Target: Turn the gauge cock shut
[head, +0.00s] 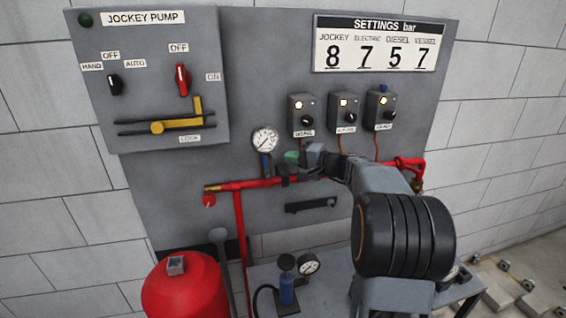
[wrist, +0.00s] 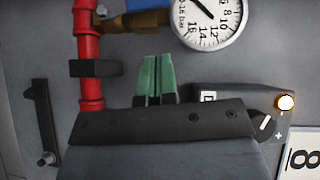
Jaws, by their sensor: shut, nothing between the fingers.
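The round white pressure gauge (head: 265,139) stands above the red pipe, and it is partly cut off at the top of the wrist view (wrist: 212,17). The gauge cock (head: 265,165) is below it, with a blue handle that looks in line with its stem. In the wrist view its brass body (wrist: 135,21) joins the red pipe, and the blue handle (wrist: 140,4) is cut off by the top edge. My gripper (head: 291,157) is to the right of the cock, apart from it. Its green fingertips (wrist: 154,60) are together and empty.
The red pipe (head: 228,186) runs across the panel, held by a black clamp (wrist: 95,68). A black bar handle (head: 311,204) sits below. Small switch boxes (head: 302,115) with lit lamps are to the right. A red tank (head: 186,288) stands at lower left.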

